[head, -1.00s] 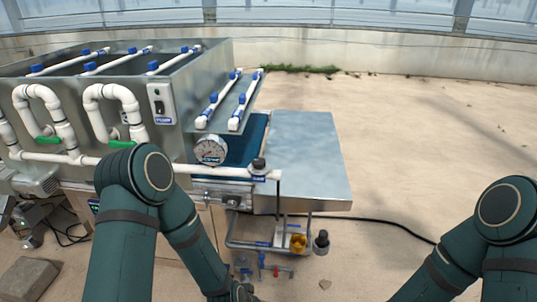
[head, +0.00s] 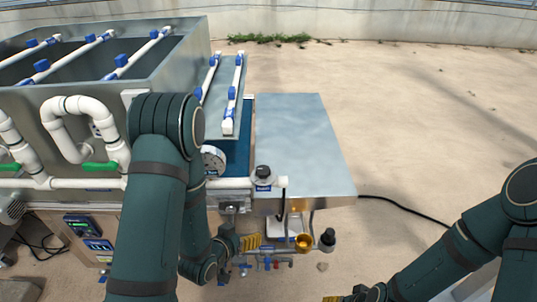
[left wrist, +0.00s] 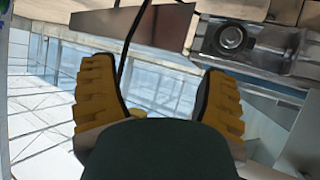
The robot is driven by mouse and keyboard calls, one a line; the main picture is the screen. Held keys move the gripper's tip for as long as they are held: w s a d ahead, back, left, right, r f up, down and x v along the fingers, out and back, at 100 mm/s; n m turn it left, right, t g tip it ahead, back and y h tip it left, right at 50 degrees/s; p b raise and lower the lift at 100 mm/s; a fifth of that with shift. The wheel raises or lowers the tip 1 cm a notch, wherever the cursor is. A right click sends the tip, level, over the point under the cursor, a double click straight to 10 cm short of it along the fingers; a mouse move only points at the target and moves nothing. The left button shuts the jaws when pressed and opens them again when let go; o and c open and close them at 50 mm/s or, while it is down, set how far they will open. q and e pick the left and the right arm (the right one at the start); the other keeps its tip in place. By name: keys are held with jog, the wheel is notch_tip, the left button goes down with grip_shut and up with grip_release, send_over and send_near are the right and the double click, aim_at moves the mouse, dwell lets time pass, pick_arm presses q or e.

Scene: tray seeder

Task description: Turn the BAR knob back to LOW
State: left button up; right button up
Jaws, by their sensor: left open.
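A black knob (head: 263,172) with a blue label below it stands on the white pipe at the machine's right end. Its lettering is too small to read, so I cannot tell whether it is the BAR knob. In the left wrist view a round dark knob (left wrist: 230,38) on a metal plate shows above the right finger; I cannot tell its setting. My left gripper (head: 250,242) is below the pipe, in front of the machine, with yellow finger pads. In the left wrist view it (left wrist: 158,95) is open and empty. My right gripper (head: 345,298) barely shows at the bottom edge.
A round gauge (head: 213,160) is partly hidden by my left arm. A metal side table (head: 300,145) stands right of it. Below are a brass cup (head: 303,242) and a black-topped bottle (head: 328,238). The floor to the right is mostly clear, with a black cable.

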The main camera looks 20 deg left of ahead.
aim_at(267, 166)
pick_arm(q)
notch_tip(267, 166, up, 15)
jog(key=a+m+t+h+p, duration=0.1)
jog(key=m+t+h+p, duration=0.15)
jog(key=t+h, duration=0.2)
jog(key=shift+m+t+y, duration=0.25)
jog(key=shift+m+y, duration=0.1)
jog(key=x, duration=1.4)
jog(key=shift+w+a+r, duration=0.1)
jog(key=shift+w+a, duration=0.1)
grip_shut()
